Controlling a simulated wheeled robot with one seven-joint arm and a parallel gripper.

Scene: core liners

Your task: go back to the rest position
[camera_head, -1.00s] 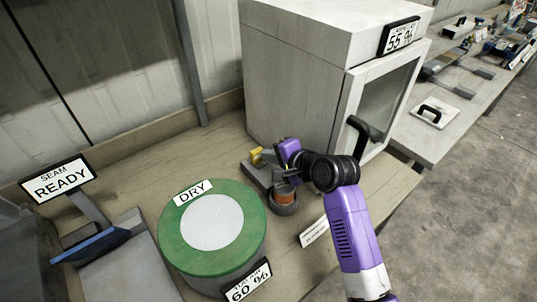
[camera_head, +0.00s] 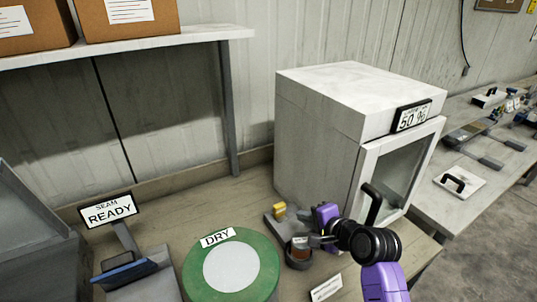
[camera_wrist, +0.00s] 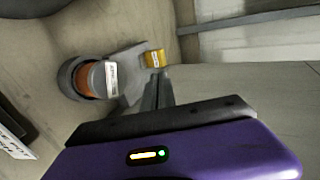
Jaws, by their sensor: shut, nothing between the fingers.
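My purple and black arm reaches in from the lower right in the head view. My gripper (camera_head: 314,240) is beside a small grey stand with a yellow block (camera_head: 279,210) and a grey-rimmed cup holding something orange-brown (camera_head: 300,250). In the wrist view the gripper fingers (camera_wrist: 158,88) are together, with nothing seen between them. The yellow block (camera_wrist: 155,58) and the orange and grey cup (camera_wrist: 90,79) stand beyond the fingers, apart from them in that picture. In the head view I cannot tell whether the gripper touches the stand.
A white cabinet (camera_head: 320,130) with a "50 %" display (camera_head: 412,117) and dark handle stands close behind my arm. A green round drum marked DRY (camera_head: 258,262) and a "SEAM READY" sign (camera_head: 109,211) are to the left. A shelf (camera_head: 150,37) holds boxes above.

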